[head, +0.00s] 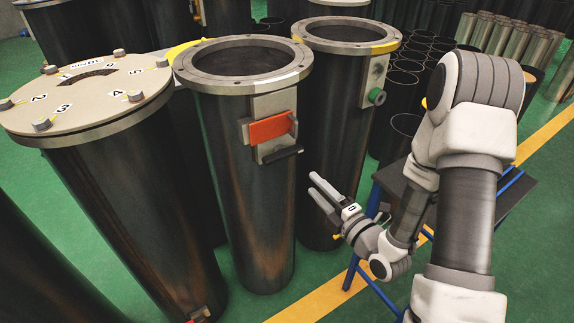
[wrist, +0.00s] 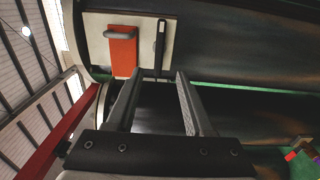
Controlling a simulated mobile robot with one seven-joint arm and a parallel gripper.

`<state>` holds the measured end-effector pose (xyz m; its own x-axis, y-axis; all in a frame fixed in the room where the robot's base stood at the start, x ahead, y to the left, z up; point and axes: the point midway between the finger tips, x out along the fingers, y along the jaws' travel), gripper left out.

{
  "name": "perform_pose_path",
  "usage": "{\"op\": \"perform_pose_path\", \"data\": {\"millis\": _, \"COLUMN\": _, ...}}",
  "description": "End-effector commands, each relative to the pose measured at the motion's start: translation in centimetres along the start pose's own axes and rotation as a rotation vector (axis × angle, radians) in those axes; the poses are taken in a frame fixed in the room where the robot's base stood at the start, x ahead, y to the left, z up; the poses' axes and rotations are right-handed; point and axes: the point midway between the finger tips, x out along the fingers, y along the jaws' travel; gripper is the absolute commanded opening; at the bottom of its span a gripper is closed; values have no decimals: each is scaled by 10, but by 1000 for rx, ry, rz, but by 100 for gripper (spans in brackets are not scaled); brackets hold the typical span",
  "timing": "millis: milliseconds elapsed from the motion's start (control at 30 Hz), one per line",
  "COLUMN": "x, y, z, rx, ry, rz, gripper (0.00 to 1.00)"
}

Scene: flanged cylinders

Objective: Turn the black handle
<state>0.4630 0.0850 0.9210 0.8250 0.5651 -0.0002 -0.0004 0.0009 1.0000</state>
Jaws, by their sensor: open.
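The black handle (head: 283,154) is a short bar on a light metal plate on the front of the middle flanged cylinder (head: 228,200). It sits just below an orange-red block (head: 270,129). In the wrist view the black handle (wrist: 160,40) shows as a narrow dark bar to the right of the orange block (wrist: 122,50). My gripper (head: 317,184) is open and empty, to the right of and below the handle in the head view. In the wrist view its two fingers (wrist: 158,85) point toward the plate, with the handle beyond the gap between them, apart from both.
A second open flanged cylinder (head: 345,35) with a green knob (head: 376,96) stands close behind on the right. A lidded cylinder (head: 88,85) with numbered labels stands at left. A blue-legged table (head: 500,200) is under my arm. Several dark tubes stand behind.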

Motion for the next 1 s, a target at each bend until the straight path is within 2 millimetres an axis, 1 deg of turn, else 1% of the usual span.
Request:
{"op": "perform_pose_path", "data": {"millis": 33, "x": 2, "y": -5, "z": 0, "rx": -4, "ry": 1, "rz": 3, "gripper": 52}}
{"op": "perform_pose_path", "data": {"millis": 400, "x": 12, "y": -4, "z": 0, "rx": -4, "ry": 1, "rz": 3, "gripper": 52}}
{"op": "perform_pose_path", "data": {"millis": 767, "x": 17, "y": -4, "z": -3, "rx": -2, "ry": -6, "rz": 3, "gripper": 52}}
{"op": "perform_pose_path", "data": {"millis": 800, "x": 29, "y": 1, "z": -4, "rx": 0, "ry": -2, "rz": 1, "gripper": 52}}
{"op": "perform_pose_path", "data": {"millis": 833, "x": 36, "y": 2, "z": -4, "rx": 0, "ry": -1, "rz": 2, "gripper": 52}}
{"op": "perform_pose_path", "data": {"millis": 1000, "x": 74, "y": 1, "z": -3, "rx": 1, "ry": -3, "rz": 2, "gripper": 52}}
